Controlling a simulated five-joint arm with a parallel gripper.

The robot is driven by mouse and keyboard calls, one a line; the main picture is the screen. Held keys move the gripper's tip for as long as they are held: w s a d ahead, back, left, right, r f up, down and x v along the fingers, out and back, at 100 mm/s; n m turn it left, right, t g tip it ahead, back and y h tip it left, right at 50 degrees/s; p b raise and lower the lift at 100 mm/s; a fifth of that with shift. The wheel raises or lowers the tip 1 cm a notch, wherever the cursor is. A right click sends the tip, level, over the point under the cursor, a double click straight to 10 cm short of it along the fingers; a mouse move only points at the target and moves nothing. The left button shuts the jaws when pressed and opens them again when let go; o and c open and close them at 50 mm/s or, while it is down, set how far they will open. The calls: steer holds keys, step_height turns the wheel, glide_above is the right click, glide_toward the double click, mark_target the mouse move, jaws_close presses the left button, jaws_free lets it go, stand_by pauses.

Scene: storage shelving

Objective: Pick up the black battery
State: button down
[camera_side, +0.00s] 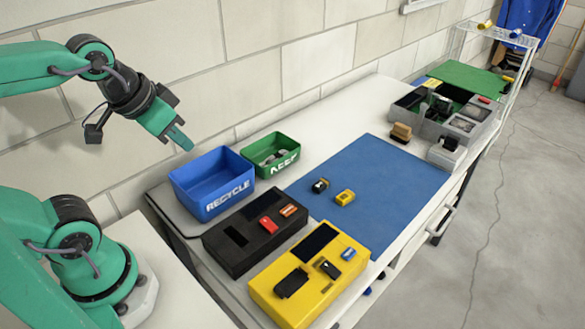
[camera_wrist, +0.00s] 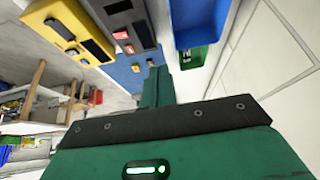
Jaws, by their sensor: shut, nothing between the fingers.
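A small black battery-like block (camera_side: 320,185) lies on the blue mat (camera_side: 390,190), next to a small yellow block (camera_side: 345,197). Another small dark block (camera_side: 329,268) sits on the yellow box (camera_side: 264,294), beside a larger black piece (camera_side: 292,283) and a small blue block (camera_side: 348,254). I cannot tell for certain which dark block is the black battery.
The blue RECYCLE bin (camera_side: 209,207) and green KEEP bin (camera_side: 291,165) stand by the wall. A black box (camera_side: 228,260) carries a red block (camera_side: 268,225) and an orange one (camera_side: 288,211). A grey organiser (camera_side: 430,130) stands at the far end. Much of the mat is clear.

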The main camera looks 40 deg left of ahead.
stand_by(0.4)
steer(key=c, duration=1.1)
jaws_free()
steer(key=shift+w, duration=0.1)
